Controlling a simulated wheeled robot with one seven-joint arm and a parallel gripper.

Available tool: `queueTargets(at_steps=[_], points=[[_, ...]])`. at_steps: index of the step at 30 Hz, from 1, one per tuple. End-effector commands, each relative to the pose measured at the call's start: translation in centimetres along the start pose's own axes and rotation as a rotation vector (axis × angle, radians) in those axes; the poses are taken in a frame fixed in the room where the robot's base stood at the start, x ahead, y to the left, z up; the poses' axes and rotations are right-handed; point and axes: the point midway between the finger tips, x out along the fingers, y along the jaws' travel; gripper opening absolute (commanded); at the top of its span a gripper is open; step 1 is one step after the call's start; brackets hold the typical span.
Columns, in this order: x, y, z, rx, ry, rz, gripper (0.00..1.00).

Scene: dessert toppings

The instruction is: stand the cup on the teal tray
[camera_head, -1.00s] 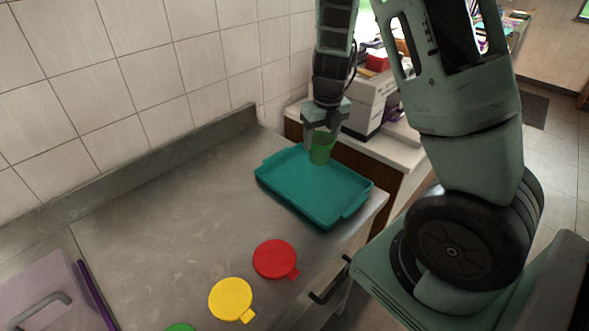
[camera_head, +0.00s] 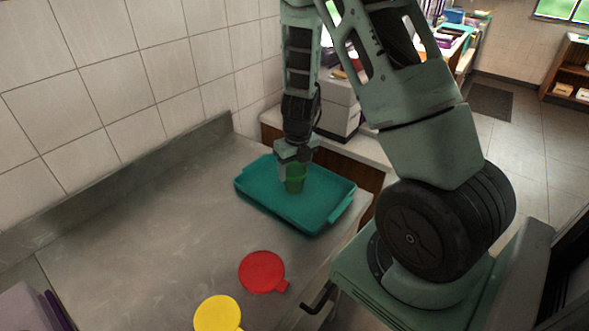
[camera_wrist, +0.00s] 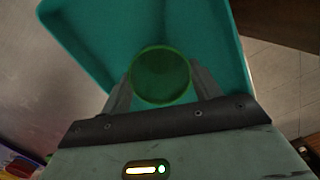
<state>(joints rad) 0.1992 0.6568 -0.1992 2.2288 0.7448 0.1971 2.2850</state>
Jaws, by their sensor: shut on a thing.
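The green cup (camera_head: 295,181) is upright between the fingers of my gripper (camera_head: 294,170). The teal tray (camera_head: 328,219) lies flat on the steel counter, and the cup is over its inner area. I cannot tell whether the cup's base touches the tray floor. In the wrist view the cup (camera_wrist: 160,75) shows its round open mouth, with a finger of my gripper (camera_wrist: 160,85) on each side, shut on it. The tray (camera_wrist: 95,30) fills the background there.
A red lid-like disc (camera_head: 262,271) and a yellow one (camera_head: 218,314) lie on the counter (camera_head: 150,230) in front of the tray. A tiled wall (camera_head: 120,80) runs along the left. A pale machine (camera_head: 340,105) stands behind the tray.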

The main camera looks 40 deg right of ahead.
Motion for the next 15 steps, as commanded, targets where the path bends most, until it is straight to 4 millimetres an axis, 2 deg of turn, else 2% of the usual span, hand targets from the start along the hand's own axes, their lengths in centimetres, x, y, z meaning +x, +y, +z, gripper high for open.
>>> queueTargets(at_steps=[9,10,11,12,15], points=[[0.35,0.0,-0.02,0.0,-0.001,0.0,0.41],[0.22,0.0,0.01,0.0,-0.001,-0.001,0.71],[0.19,0.01,0.01,-0.001,-0.001,0.0,0.79],[0.19,0.0,0.01,-0.001,-0.001,-0.001,0.84],[0.18,0.0,0.01,0.0,-0.001,-0.001,0.84]])
